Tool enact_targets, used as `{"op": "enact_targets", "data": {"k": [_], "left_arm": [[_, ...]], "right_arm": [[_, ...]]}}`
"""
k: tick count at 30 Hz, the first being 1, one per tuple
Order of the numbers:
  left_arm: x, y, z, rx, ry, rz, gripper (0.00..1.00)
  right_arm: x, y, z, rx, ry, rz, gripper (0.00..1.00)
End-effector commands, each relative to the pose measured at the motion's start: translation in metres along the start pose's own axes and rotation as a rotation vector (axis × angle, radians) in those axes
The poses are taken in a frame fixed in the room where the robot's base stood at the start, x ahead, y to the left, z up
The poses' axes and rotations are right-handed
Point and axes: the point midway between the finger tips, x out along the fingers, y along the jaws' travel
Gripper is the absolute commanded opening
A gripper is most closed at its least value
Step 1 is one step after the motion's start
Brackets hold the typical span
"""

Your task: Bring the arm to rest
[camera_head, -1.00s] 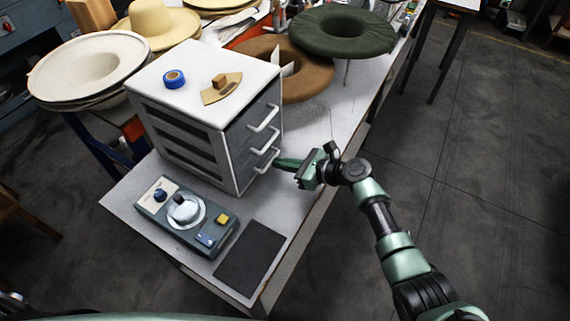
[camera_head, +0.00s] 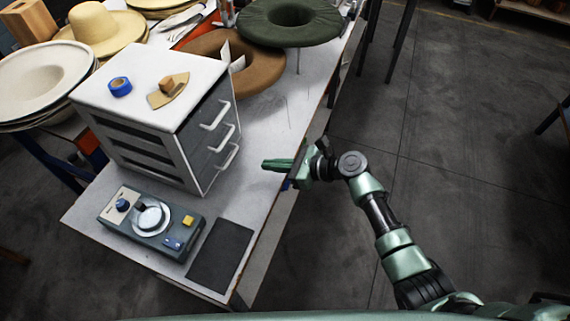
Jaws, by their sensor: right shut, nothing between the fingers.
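My right gripper (camera_head: 270,165) is over the right edge of the white table, its green fingers pointing left toward the drawer cabinet. Its fingers are together and hold nothing. A gap shows between the fingertips and the handles of the white drawer cabinet (camera_head: 138,95). The three drawers on the cabinet's right face look closed. My right arm (camera_head: 385,225) reaches in from the lower right. My left gripper is out of view.
A control box with a dial (camera_head: 150,218) and a dark mat (camera_head: 221,250) lie on the table's (camera_head: 262,205) near part. A blue tape roll (camera_head: 120,87) sits on the cabinet. A green hat (camera_head: 292,18) and brown hat (camera_head: 240,70) are behind it. Open floor lies right.

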Motion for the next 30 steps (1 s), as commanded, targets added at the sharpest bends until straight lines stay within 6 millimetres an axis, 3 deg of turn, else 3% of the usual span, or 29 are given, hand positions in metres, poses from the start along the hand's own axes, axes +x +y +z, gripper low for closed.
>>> {"op": "enact_targets", "data": {"k": [6, 14, 17, 20, 23, 26, 30], "left_arm": [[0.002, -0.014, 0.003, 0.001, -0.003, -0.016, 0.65], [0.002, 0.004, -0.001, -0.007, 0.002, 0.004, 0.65], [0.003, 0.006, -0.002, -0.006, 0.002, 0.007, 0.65], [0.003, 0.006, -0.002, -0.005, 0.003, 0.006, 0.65], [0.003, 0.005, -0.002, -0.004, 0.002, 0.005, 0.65], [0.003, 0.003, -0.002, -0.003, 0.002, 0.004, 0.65], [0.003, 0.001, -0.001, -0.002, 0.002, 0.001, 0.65]], "right_arm": [[-0.030, -0.001, -0.002, -0.001, 0.002, -0.001, 0.00], [-0.037, 0.000, -0.001, 0.000, 0.002, -0.001, 0.00], [-0.036, 0.000, -0.012, -0.013, 0.020, -0.009, 0.00], [-0.034, 0.000, -0.048, -0.071, 0.087, -0.038, 0.00], [-0.034, 0.006, -0.111, -0.187, 0.210, -0.069, 0.00], [-0.041, 0.021, -0.187, -0.349, 0.369, -0.068, 0.00], [-0.062, 0.057, -0.287, -0.604, 0.587, 0.010, 0.00]]}}
